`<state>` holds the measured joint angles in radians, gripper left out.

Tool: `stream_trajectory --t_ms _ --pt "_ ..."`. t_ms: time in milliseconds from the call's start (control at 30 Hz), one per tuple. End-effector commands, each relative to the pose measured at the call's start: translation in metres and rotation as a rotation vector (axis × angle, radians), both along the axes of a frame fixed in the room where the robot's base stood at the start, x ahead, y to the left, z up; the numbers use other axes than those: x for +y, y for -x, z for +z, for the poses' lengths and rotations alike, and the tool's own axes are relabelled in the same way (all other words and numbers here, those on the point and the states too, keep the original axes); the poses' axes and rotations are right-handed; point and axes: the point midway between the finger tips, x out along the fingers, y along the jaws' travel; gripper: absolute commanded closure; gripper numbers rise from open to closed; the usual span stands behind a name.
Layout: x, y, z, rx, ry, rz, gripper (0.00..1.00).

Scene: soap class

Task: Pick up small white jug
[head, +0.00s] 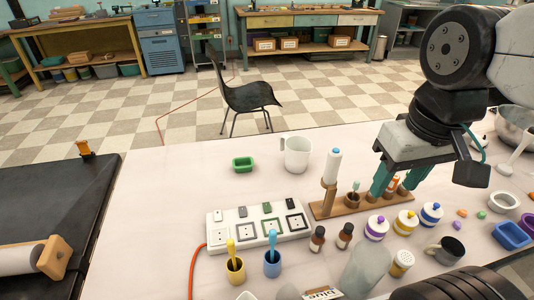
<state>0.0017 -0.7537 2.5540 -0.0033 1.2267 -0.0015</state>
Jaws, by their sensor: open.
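The small white jug (296,153) stands upright on the pale table in the head view, near the middle of its far side. Its handle points left. My gripper (394,186), with teal fingers, is to the right of the jug and nearer the camera, over the right end of a wooden rack. The fingers are open and apart from the jug. An orange-and-white item shows between or behind the fingers; I cannot tell which.
A socket strip (258,224), jars and cups fill the near side. The table's far edge is behind the jug.

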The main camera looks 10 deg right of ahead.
Motion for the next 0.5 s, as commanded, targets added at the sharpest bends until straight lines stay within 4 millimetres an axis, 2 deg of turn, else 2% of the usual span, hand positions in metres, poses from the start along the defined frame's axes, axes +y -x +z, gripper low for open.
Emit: stream_trajectory --t_ms 167,333,500 --pt "0.000 -0.031 0.012 0.011 0.003 0.022 0.53" --pt "0.005 -0.090 0.025 0.027 0.006 0.079 0.53" --pt "0.010 -0.157 0.027 0.040 0.011 0.136 0.53"
